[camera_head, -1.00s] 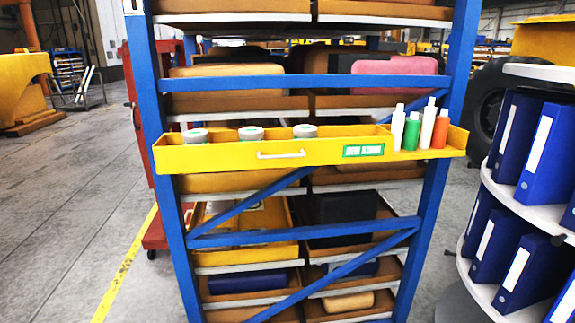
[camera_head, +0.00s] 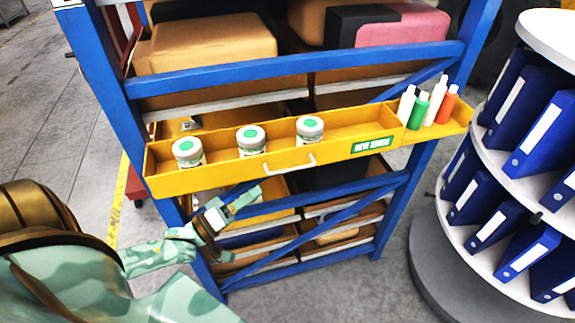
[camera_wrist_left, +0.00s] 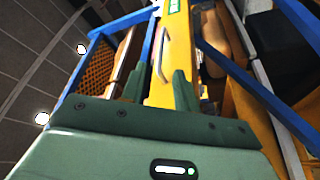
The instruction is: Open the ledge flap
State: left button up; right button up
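The yellow ledge flap (camera_head: 220,178) stands upright along the front of the rack's tray in the head view. It bears a white bar handle (camera_head: 290,165) and a green label (camera_head: 372,145). In the left wrist view the yellow flap (camera_wrist_left: 181,50) runs up the picture, with its handle (camera_wrist_left: 162,68) beyond the fingers. My left gripper (camera_head: 228,208) is below the flap, left of the handle. In the left wrist view my left gripper (camera_wrist_left: 158,90) is open, with nothing between its fingertips. My right gripper is not in view.
Several jars, one at the middle (camera_head: 251,140), stand in the tray behind the flap. Several bottles, including a green one (camera_head: 419,110), stand at its right end. A blue rack frame (camera_head: 300,72) surrounds it. A round shelf with blue binders (camera_head: 533,140) stands at right.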

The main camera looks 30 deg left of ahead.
aim_at(288, 171)
pick_arm(q)
jog(key=p+x, duration=0.1)
jog(key=x, duration=1)
jog(key=shift+p, duration=0.3)
jog(key=shift+w+a, duration=0.1)
grip_shut()
